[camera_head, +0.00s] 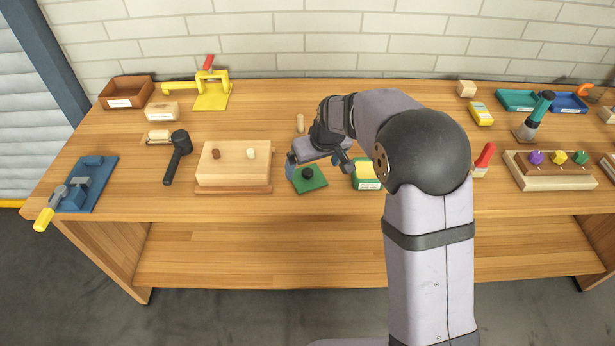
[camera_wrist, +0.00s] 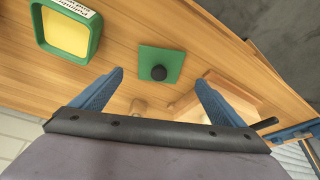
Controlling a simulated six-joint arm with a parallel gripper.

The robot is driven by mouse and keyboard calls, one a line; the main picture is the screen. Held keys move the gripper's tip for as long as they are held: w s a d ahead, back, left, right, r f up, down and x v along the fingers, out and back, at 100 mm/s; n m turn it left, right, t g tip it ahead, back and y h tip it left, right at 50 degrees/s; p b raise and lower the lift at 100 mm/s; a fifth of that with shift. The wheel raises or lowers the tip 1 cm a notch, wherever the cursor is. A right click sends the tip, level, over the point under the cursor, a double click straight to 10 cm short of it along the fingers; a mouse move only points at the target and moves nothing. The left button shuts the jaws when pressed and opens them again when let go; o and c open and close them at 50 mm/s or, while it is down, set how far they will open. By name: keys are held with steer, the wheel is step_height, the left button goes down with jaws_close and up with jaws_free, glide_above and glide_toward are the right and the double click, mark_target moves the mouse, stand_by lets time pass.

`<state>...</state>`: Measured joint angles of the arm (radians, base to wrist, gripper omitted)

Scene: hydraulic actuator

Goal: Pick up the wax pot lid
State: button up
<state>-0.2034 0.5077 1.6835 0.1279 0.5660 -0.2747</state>
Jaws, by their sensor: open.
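The wax pot lid (camera_head: 311,184) is a flat green square with a round black knob, lying on the table apart from its pot. In the wrist view the lid (camera_wrist: 161,58) is just beyond the fingertips, its knob roughly centred between them. The green wax pot (camera_head: 368,184), filled with yellow wax, is to the lid's right; it also shows at the upper left of the wrist view (camera_wrist: 43,40). My gripper (camera_head: 318,163) is open and empty above and behind the lid, its blue fingers (camera_wrist: 159,77) apart. My arm partly covers the pot in the head view.
A wooden block on a base (camera_head: 233,173) with two pegs stands left of the lid. A small wooden peg (camera_head: 300,122) stands behind it. Bare tabletop lies in front of the lid, up to the table edge.

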mark_target(309, 174)
steer(key=shift+p+x, duration=1.6)
steer(key=shift+x, duration=2)
steer(key=shift+w, duration=0.1)
steer(key=c, duration=1.1)
